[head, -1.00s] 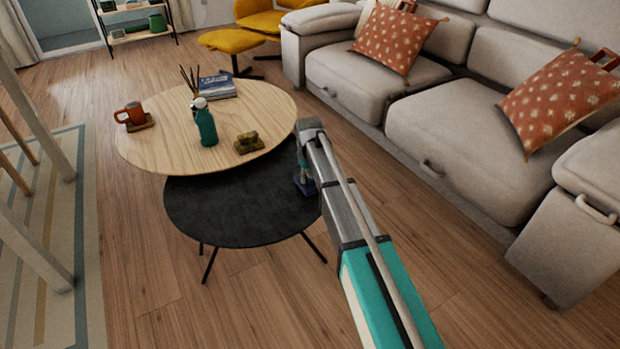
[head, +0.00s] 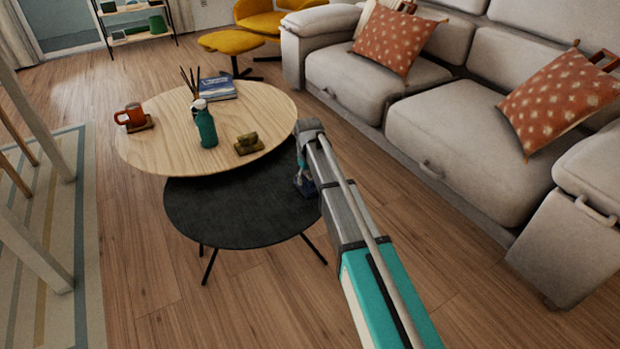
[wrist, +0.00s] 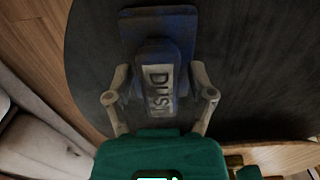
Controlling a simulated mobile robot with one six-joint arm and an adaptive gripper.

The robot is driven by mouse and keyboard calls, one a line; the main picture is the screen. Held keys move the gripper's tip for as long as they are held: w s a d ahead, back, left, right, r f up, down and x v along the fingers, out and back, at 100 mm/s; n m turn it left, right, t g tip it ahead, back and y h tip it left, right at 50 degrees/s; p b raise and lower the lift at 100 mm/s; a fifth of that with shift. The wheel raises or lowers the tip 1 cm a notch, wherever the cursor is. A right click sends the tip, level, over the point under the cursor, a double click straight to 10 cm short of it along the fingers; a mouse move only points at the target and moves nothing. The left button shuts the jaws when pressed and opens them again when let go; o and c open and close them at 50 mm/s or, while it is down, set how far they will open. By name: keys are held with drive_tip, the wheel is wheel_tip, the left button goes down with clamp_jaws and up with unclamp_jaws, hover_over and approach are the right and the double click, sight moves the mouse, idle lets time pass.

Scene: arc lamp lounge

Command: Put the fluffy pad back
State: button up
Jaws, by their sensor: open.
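A dark blue pad with a raised block marked "DUST" (wrist: 157,88) lies on the black round table (head: 235,215), near its right edge; I take it for the fluffy pad. In the head view only a little of its blue (head: 305,188) shows beside my arm. My gripper (wrist: 160,72) is open above the table, with one finger on each side of the block. I cannot tell whether the fingers touch it. In the head view my gripper (head: 301,172) is partly hidden by my wrist.
The higher wooden round table (head: 165,155) overlaps the black one. A grey sofa (head: 450,125) stands to the right.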

sight(309, 175)
wheel_tip(309, 175, up, 12)
drive_tip(key=p, duration=1.1)
drive_tip(key=shift+p, duration=0.35)
idle(0.4)
drive_tip(key=s+d+m, duration=0.6)
drive_tip(key=s+d, duration=1.7)
drive_tip(key=s, duration=0.2)
drive_tip(key=shift+s+m, duration=0.35)
drive_tip(key=shift+m, duration=0.05)
drive_tip(key=shift+d, duration=0.1)
wheel_tip(309, 175, up, 35)
drive_tip(key=p, duration=3.4)
drive_tip(key=shift+f+p, duration=0.2)
drive_tip(key=shift+p, duration=0.15)
